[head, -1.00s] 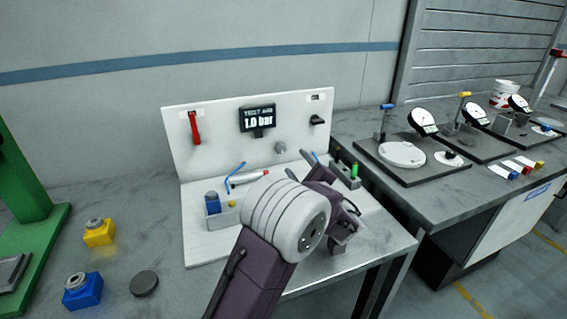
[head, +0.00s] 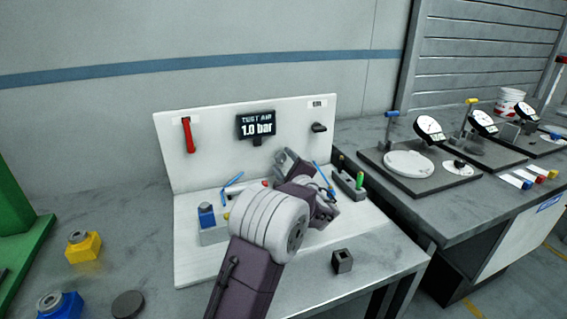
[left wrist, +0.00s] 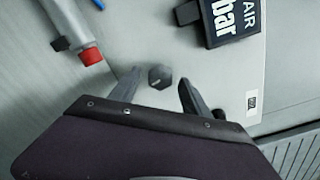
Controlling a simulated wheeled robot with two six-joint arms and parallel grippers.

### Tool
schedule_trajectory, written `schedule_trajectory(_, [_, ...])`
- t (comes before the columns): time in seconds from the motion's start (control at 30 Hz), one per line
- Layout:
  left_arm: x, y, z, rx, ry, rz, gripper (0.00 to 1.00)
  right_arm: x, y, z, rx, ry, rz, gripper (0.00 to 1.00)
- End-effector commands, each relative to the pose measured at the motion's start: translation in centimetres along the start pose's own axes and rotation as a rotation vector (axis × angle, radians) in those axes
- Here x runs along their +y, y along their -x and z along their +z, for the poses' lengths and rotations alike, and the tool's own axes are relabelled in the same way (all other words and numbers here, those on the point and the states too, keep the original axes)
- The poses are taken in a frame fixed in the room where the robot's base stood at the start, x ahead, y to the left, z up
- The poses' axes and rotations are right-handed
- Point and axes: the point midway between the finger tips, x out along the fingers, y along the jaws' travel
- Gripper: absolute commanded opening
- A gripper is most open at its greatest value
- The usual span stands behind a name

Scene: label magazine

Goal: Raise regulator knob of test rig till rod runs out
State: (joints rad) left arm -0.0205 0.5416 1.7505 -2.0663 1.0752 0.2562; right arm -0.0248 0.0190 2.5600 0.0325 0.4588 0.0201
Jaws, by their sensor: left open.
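The regulator knob (left wrist: 160,76), a small dark grey faceted knob, shows in the left wrist view, on the rig's white back panel. In the head view my arm hides it. My left gripper (left wrist: 157,90) is open, with its fingertips on either side of the knob; I cannot tell whether they touch it. In the head view the gripper (head: 284,160) is close to the panel. A light grey cylinder with a red end (left wrist: 78,35) lies left of the knob; no extended rod shows. My right gripper is not in view.
A red lever (head: 189,135) and a black knob (head: 319,127) are on the white panel (head: 215,150). A bench with dial gauges (head: 429,128) stands right.

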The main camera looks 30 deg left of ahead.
Motion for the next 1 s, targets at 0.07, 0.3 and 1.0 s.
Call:
schedule_trajectory(0.07, [-0.03,-0.42,0.0,0.0,0.0,-0.001,0.55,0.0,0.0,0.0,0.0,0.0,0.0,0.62])
schedule_trajectory(0.3, [-0.03,-0.49,-0.02,0.001,0.0,-0.001,0.52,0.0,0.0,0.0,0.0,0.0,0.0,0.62])
schedule_trajectory(1.0, [-0.02,-0.46,-0.01,0.0,-0.283,0.0,0.0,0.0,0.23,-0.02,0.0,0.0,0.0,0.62])
